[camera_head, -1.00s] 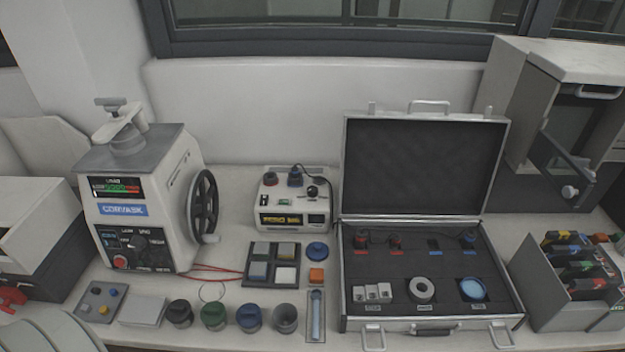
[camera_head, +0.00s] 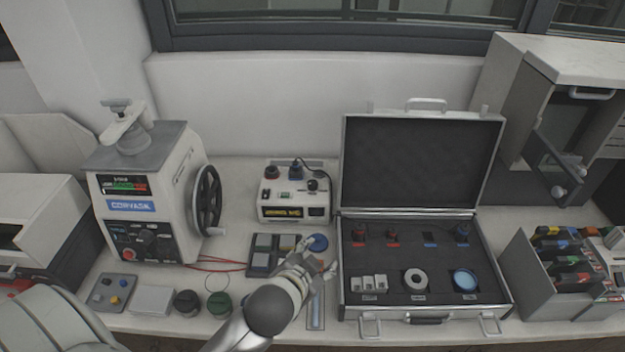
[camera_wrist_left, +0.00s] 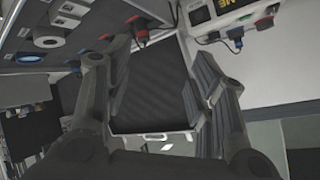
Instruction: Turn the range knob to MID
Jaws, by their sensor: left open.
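The range knob (camera_head: 148,240) is a small dark knob on the lower front panel of the white mounting press (camera_head: 180,230), at the left in the head view. Its pointer is too small to read, as are the marks around it. My left gripper (camera_head: 318,256) is open and empty over the bench, well to the right of the press, in front of the power supply and left of the open case. Its spread fingers also show in the left wrist view (camera_wrist_left: 158,70), with nothing between them. The press is not in that view. My right gripper is not in view.
The open case (camera_head: 410,262) and the power supply (camera_head: 292,200) stand near the left gripper. A handwheel (camera_head: 207,200) sits on the right side of the press. Red wires (camera_head: 215,263) lie beside it. A button box (camera_head: 112,290) and several cups (camera_head: 218,305) line the front.

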